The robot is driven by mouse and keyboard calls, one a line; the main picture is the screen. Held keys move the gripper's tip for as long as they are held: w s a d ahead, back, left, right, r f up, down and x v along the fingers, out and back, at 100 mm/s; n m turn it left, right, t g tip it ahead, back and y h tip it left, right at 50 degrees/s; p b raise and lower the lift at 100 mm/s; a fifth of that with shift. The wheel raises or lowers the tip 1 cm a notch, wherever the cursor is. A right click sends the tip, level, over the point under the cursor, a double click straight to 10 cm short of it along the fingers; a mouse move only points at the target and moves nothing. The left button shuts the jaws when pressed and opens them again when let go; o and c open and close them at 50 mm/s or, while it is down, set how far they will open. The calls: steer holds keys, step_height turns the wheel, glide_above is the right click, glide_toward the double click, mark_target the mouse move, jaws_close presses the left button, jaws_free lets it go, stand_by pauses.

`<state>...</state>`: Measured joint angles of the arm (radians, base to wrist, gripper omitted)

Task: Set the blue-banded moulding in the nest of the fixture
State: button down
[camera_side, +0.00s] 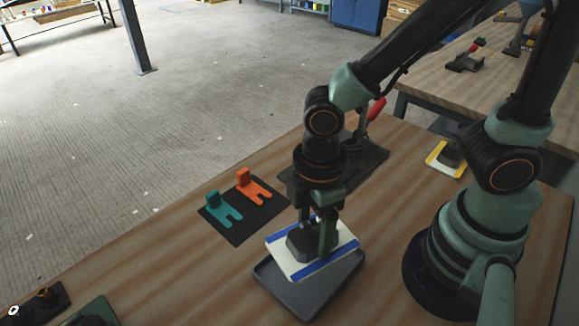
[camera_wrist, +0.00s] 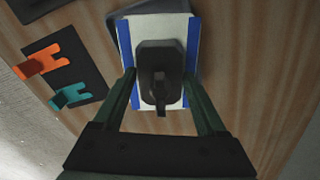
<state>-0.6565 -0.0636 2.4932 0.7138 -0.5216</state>
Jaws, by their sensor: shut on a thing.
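The blue-banded moulding is a white plate (camera_side: 283,257) with a blue stripe along two opposite edges and a dark grey raised block in its middle. My gripper (camera_side: 315,241) points down and is shut on this block. In the wrist view, the fingers of my gripper (camera_wrist: 160,90) flank the block and the white plate (camera_wrist: 151,28) lies beneath. The moulding is over a grey tray (camera_side: 318,300) and turned relative to it; a gap below is hard to judge. The fixture, a dark base (camera_side: 368,166) with a red-handled clamp (camera_side: 376,108), stands behind my gripper. Its nest is mostly hidden by my arm.
A black mat (camera_side: 260,217) left of my gripper holds a teal piece (camera_side: 220,212) and an orange piece (camera_side: 253,187). A yellow-banded moulding (camera_side: 437,163) lies near the right back edge. Dark items sit at the front left corner. Bare wood lies left of the tray.

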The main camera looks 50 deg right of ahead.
mark_target(311, 254)
steer(key=shift+f, duration=3.7)
jaws_free()
steer(key=shift+f, duration=0.1)
steer(key=r, duration=1.2)
steer(key=shift+s+d, duration=0.1)
steer(key=shift+d, duration=0.1)
steer(key=w+d+r+m+t, duration=0.2)
steer(key=w+d+r+m, duration=0.2)
steer(key=d, duration=0.4)
steer(key=w+d+r+m+t, duration=0.3)
steer(key=w+d+r+m, duration=0.1)
steer(key=d+r+m, duration=0.3)
steer(key=m, duration=0.2)
steer(key=shift+d+m+t, duration=0.3)
steer(key=shift+d, duration=0.05)
